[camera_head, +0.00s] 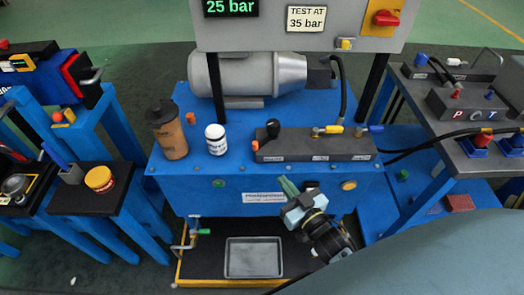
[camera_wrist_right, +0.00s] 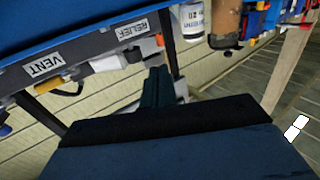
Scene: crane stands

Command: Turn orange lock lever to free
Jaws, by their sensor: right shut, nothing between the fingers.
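A small orange part, which looks like the lock lever (camera_head: 256,145), sits at the left end of the dark valve block (camera_head: 325,147) on the blue bench, below a black ball knob (camera_head: 273,126). In the right wrist view an orange part (camera_wrist_right: 160,39) shows beside the RELIEF label, beyond my fingertips. I cannot tell its exact setting. My right gripper (camera_head: 287,186) is shut and empty, in front of the bench front and below the valve block, apart from the orange part. It also shows in the right wrist view (camera_wrist_right: 156,72). My left gripper is not in view.
A white jar (camera_head: 215,139) and a brown bottle (camera_head: 170,135) stand left of the valve block. A grey tray (camera_head: 254,258) lies below.

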